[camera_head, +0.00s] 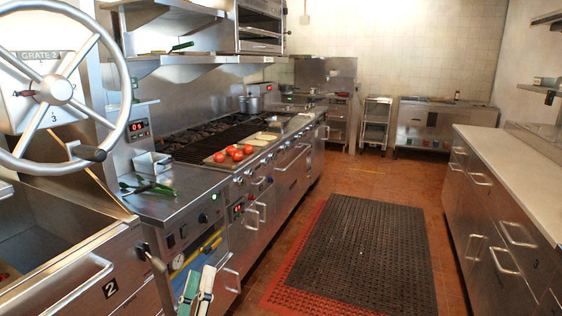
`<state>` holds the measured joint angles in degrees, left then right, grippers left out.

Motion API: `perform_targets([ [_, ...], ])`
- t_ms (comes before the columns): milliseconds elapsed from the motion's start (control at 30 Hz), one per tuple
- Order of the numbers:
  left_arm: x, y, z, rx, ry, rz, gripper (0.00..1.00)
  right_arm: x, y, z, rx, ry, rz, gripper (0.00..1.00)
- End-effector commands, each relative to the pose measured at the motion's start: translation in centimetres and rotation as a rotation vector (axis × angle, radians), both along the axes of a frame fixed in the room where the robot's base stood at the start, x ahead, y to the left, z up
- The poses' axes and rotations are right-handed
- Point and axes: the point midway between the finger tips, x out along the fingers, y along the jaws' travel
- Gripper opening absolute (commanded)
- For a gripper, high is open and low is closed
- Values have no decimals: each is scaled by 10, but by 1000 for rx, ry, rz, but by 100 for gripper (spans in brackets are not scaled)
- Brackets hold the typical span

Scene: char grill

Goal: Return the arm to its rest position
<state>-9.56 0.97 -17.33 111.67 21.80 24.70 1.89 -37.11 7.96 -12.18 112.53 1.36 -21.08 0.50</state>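My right gripper and arm are not in view. Green-handled tongs (148,187) lie on the counter. Several tomatoes (238,155) sit on a board by the grill (205,139), well beyond the gripper.
A large handwheel (58,88) and a fryer-like unit with a handle (82,290) stand at the left. The counter front has protruding handles and knobs. A dark floor mat (365,255) lies in the open aisle. A white-topped counter (520,165) lines the right.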

Motion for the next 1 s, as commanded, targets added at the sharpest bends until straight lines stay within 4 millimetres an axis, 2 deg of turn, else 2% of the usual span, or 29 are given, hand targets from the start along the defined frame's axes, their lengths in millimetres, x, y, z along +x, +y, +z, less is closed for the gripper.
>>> perform_targets([
  [33,-9,-6,-37,102,87,-8,35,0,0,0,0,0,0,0],
  [167,-34,-15,-122,351,284,-36,35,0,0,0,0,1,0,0],
  [300,-76,-12,-210,597,485,-77,35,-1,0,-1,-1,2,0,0],
  [400,-113,-3,-265,757,618,-111,35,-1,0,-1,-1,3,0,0],
  [500,-148,9,-308,892,727,-143,35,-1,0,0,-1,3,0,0],
  [600,-177,21,-337,992,809,-169,35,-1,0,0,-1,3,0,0],
  [700,-195,28,-354,1053,857,-185,35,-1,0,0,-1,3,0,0],
  [800,-203,32,-360,1078,878,-193,35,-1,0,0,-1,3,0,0],
  [1000,-203,32,-360,1078,878,-193,35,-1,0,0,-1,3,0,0],
])
